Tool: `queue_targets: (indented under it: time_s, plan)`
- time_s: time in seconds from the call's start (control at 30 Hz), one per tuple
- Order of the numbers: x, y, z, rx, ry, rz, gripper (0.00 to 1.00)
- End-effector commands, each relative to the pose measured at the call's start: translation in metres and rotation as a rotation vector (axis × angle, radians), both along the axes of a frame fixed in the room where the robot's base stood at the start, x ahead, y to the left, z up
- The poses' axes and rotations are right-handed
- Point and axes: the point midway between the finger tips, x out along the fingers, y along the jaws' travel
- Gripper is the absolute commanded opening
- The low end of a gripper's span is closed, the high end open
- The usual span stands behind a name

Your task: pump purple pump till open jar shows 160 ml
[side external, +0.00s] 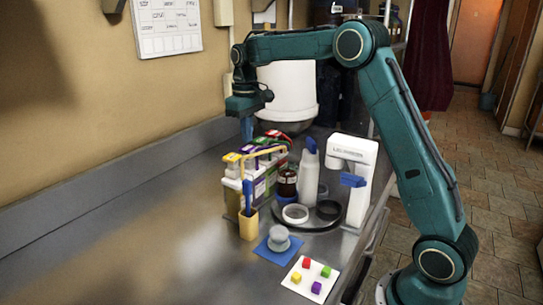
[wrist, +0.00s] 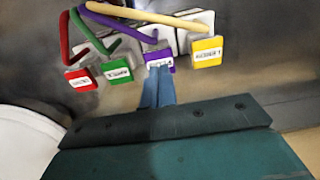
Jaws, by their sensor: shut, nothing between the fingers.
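The purple pump (wrist: 159,60) shows in the wrist view with a purple spout, between the yellow and green pumps. In the side view its purple top (side external: 247,149) is in the row of bottles by the wall. My gripper (side external: 247,130) is shut and empty, pointing down above the pump row. In the wrist view the blue fingertips (wrist: 160,70) appear very close to the purple top; contact cannot be told. A dark brown jar (side external: 287,184) stands by the spouts, perhaps the open jar. Its level and any ml reading are too small to read.
Yellow (wrist: 206,50), green (wrist: 117,70) and red (wrist: 78,80) pumps flank the purple one. A white bottle (side external: 308,172) and a white machine (side external: 352,170) stand to the right. A yellow cup (side external: 248,224) and a card with coloured cubes (side external: 311,279) are in front. The left counter is clear.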

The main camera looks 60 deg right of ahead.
Motion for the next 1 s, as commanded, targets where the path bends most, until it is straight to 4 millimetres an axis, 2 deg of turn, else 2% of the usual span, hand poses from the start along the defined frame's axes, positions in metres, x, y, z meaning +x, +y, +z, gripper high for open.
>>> queue_targets:
  time_s: [0.8, 1.0]
  plan:
    - [0.000, 0.000, 0.052, 0.000, -0.002, 0.000, 0.00]
    - [0.000, 0.000, 0.059, 0.000, -0.001, 0.000, 0.00]
